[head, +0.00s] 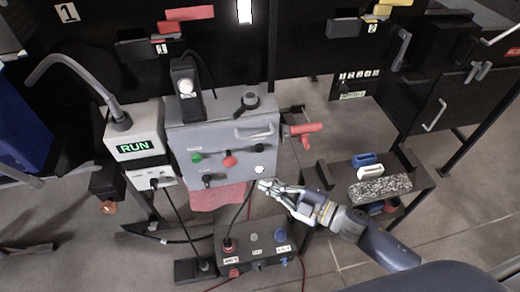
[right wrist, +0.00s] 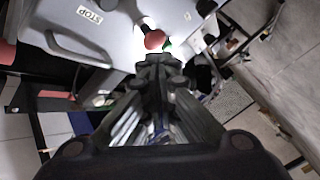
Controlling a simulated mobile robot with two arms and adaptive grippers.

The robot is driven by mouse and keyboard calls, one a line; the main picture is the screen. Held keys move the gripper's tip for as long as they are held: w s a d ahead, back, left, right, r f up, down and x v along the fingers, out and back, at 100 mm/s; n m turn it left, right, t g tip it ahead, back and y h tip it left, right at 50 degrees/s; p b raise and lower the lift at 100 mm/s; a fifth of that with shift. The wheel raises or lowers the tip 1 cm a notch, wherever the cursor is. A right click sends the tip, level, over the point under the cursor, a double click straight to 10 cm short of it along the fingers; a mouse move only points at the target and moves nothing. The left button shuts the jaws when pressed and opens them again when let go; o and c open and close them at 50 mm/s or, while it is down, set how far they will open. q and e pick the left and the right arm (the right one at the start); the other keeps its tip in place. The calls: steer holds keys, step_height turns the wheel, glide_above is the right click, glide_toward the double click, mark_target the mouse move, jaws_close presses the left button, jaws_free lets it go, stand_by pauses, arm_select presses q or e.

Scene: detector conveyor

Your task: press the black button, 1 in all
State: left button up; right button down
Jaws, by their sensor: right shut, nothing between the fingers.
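A grey control box (head: 220,130) stands in the middle of the head view. Its front carries a green button (head: 196,158), a red button (head: 230,161), a black button (head: 258,148) at the right, a white round button (head: 259,170) below it and a black switch (head: 208,180). My right gripper (head: 266,185) is shut and empty. Its tips are just below the white button, seemingly close to the box's lower right edge; contact cannot be told. In the right wrist view the shut fingers (right wrist: 158,62) point at the box face, near the red button (right wrist: 154,40).
A smaller box (head: 254,252) with several buttons stands below my right gripper. A RUN display box (head: 134,147) stands at the left with a grey bent pipe. A red handle (head: 305,130) sticks out at the box's right. A low dark table (head: 340,178) holds blocks.

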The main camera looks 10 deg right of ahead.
mark_target(260, 149)
steer(key=w+b, duration=0.1)
steer(key=w, duration=0.7)
steer(key=shift+w+b, duration=0.35)
steer(key=shift+w, duration=0.25)
stand_by(1.0)
steer(key=shift+w, duration=0.75)
stand_by(0.9)
steer(key=shift+s, duration=0.15)
steer(key=shift+s+p, duration=0.3)
steer(key=shift+s, duration=0.5)
